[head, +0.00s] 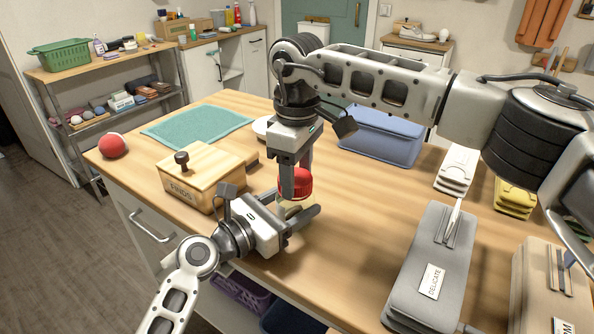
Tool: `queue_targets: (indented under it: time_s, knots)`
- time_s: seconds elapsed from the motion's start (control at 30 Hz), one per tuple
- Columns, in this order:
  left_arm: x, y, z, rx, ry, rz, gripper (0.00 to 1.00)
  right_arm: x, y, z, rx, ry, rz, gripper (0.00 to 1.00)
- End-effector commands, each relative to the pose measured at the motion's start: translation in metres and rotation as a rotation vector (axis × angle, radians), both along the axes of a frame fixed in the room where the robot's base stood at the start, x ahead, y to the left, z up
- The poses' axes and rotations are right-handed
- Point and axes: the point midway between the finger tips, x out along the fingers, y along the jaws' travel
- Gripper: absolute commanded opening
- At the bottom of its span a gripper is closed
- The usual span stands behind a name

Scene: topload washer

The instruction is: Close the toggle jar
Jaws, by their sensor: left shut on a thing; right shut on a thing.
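The jar has a red lid (299,184) and a pale body (290,208), and stands near the front edge of the wooden counter in the head view. My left gripper (296,208) comes in low from the left and is shut on the jar's body. My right gripper (297,176) points down from above and is shut on the red lid. The lid sits at the top of the jar; whether it is fully seated cannot be told. The fingers of both grippers hide much of the jar.
A wooden box marked FINDS (196,195) stands close left of the jar, with a red ball (112,145) beyond. A teal mat (195,125) lies behind. A blue case (385,140) and a grey DELICATE bag (415,280) stand right. Bare counter lies between jar and bag.

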Motion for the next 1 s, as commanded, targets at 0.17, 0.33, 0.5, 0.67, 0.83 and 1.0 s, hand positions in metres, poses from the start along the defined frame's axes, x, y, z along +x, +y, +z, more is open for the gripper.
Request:
queue_targets:
  time_s: [0.17,0.33,0.5,0.67,0.83,1.0]
  knots:
    - [0.0,0.001,-0.001,0.001,0.001,0.002,0.0,0.0,0.0,0.001,0.0,-0.001,0.002,0.33]
    - [0.0,0.001,-0.001,0.001,0.001,0.001,0.0,0.0,0.0,0.001,0.0,0.0,0.003,0.75]
    - [0.0,0.001,-0.001,0.001,0.001,0.001,0.0,0.0,0.0,0.001,0.0,0.0,0.004,0.75]
    - [0.0,0.0,-0.001,0.001,0.001,0.001,0.0,0.0,0.0,0.009,0.0,-0.001,0.004,0.75]
    - [0.0,0.0,-0.001,0.002,0.001,0.001,0.0,0.0,0.0,0.032,0.0,-0.002,0.005,0.75]
    - [0.0,0.0,-0.001,0.001,0.001,0.001,0.0,0.0,0.0,0.046,0.0,0.0,0.005,0.75]
